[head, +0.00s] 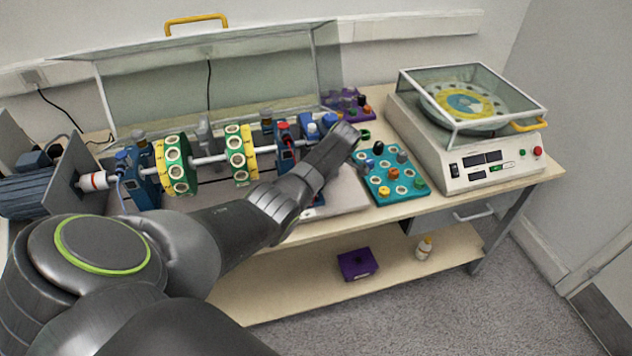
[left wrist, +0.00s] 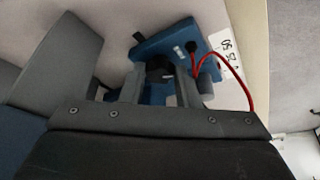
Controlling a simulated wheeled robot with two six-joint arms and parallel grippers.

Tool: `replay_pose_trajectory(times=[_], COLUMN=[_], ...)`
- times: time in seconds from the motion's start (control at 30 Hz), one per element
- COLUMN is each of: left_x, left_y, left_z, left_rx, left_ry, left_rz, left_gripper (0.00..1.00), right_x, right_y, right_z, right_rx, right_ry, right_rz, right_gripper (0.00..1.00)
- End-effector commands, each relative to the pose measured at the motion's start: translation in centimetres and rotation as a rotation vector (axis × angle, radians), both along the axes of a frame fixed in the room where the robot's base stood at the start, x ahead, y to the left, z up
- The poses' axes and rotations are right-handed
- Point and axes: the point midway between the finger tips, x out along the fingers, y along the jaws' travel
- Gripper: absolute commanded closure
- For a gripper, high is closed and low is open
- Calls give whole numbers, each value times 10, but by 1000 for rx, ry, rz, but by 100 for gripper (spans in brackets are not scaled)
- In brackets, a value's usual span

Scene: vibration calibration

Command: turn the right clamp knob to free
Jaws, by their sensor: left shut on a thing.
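My left arm reaches across the bench in the head view, with its gripper (head: 335,145) at the right end of the rotor rig, beside blue parts there. Its fingertips are hidden in that view. In the left wrist view the gripper's two grey fingers (left wrist: 159,83) are shut on a dark knob (left wrist: 160,72). The knob is at a blue block (left wrist: 178,42) with a red cable. Most of the knob is hidden by the fingers, so its turn position cannot be told. My right gripper is in neither view.
The shaft carries two green-yellow discs (head: 176,165) (head: 240,153). A clear raised cover (head: 215,80) stands behind. Right of my gripper are a teal tray of weights (head: 381,190) and a balance-like machine (head: 478,150). A purple holder (head: 345,102) is behind.

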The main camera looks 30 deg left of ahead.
Motion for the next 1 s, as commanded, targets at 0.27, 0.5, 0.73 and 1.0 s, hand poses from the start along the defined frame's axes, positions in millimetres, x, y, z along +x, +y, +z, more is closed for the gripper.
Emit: replay_pose_trajectory(times=[0.27, 0.5, 0.73, 1.0], left_x=[1, 1, 0, 3], left_y=[1, 1, 0, -8], left_z=[2, 1, 1, 19], left_rx=[2, 1, 0, 0], left_ry=[-4, -2, -1, -4], left_rz=[2, 1, 1, -2], left_gripper=[94, 49, 49, 49], right_x=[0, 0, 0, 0], right_y=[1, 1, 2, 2], right_z=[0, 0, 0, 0], right_rx=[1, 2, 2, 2], right_ry=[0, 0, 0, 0], right_rz=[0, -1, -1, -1], right_gripper=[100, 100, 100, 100])
